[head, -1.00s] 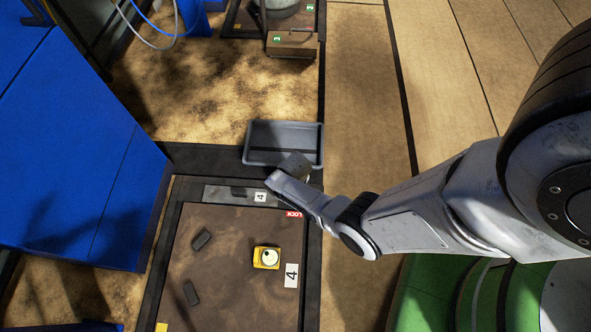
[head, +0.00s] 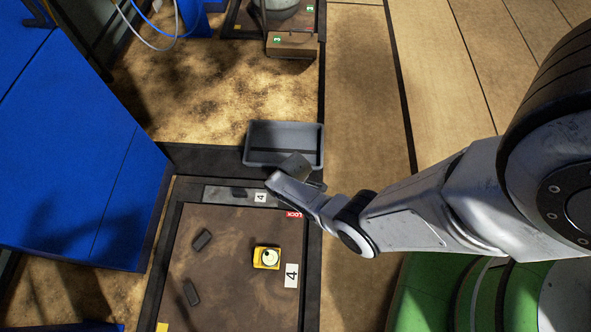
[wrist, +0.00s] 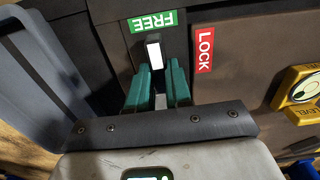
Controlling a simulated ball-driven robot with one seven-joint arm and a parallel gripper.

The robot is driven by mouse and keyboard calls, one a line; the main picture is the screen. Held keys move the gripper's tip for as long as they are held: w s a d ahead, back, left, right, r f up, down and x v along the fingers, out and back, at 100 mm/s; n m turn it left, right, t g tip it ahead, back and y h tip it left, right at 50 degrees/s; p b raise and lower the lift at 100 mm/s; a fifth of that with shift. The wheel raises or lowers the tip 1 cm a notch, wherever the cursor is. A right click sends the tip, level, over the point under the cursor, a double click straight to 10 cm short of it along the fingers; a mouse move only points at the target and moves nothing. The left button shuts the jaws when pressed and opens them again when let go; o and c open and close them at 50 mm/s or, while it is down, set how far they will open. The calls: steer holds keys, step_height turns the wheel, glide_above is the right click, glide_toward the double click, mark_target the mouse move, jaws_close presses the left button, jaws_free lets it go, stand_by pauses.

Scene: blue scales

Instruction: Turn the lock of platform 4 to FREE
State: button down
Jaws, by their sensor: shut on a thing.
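Platform 4 (head: 225,270) is a brown plate in a dark frame, marked with a white "4" label. The lever's tip is just below the green FREE label (wrist: 153,21). The red LOCK label (wrist: 204,49) is to the right, apart from the lever. In the head view the red LOCK label (head: 294,214) shows beside my wrist; my arm hides the lever and fingertips.
A grey tray (head: 262,124) stands just beyond the platform's corner, close to my gripper. A yellow level (head: 267,257) and two dark blocks (head: 202,240) are on the platform. A large blue panel (head: 75,150) stands at left.

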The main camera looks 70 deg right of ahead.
stand_by(0.3)
steer(key=c, duration=1)
jaws_free()
steer(key=shift+c, duration=0.2)
step_height(320, 180, up, 11)
steer(key=p, duration=0.7)
steer(key=shift+f, duration=0.1)
